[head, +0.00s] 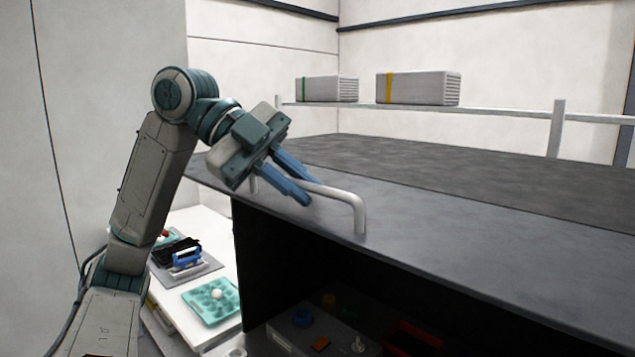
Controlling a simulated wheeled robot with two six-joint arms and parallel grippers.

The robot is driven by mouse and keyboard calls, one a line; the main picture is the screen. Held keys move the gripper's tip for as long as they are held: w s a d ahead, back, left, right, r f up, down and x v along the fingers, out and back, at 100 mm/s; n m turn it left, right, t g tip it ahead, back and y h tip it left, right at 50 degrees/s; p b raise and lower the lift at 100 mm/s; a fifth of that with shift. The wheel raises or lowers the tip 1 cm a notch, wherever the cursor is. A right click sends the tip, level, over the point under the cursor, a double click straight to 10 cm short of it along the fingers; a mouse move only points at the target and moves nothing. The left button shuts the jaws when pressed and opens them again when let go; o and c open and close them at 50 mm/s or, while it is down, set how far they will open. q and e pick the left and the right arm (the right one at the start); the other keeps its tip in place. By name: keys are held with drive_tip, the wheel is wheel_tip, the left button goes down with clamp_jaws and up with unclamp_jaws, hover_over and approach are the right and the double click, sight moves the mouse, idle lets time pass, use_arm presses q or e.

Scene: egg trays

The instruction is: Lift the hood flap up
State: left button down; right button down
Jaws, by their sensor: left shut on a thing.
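The hood flap (450,245) is a wide dark grey panel that spans the middle and right of the head view. A light grey bar handle (345,194) stands up from its front part. My left gripper (306,190) comes in from the left and is shut on the handle near its left part, with its blue fingers around the bar. Below the flap's front edge the dark inside of the hood shows. My right gripper is not in view.
A teal egg tray (236,308) with a white egg lies on a white table (205,222) at lower left. Under the flap are a grey box (285,338) and a red bin (415,335). Two grey boxes sit on a rail shelf (510,112) behind.

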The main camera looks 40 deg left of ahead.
use_arm(q)
drive_tip(key=shift+r, duration=0.2)
idle(0.3)
drive_tip(key=c, duration=1.5)
unclamp_jaws()
drive_tip(key=shift+w, duration=0.15)
drive_tip(key=v, duration=1)
drive_tip(key=shift+a+r, duration=0.25)
drive_tip(key=shift+r, duration=0.05)
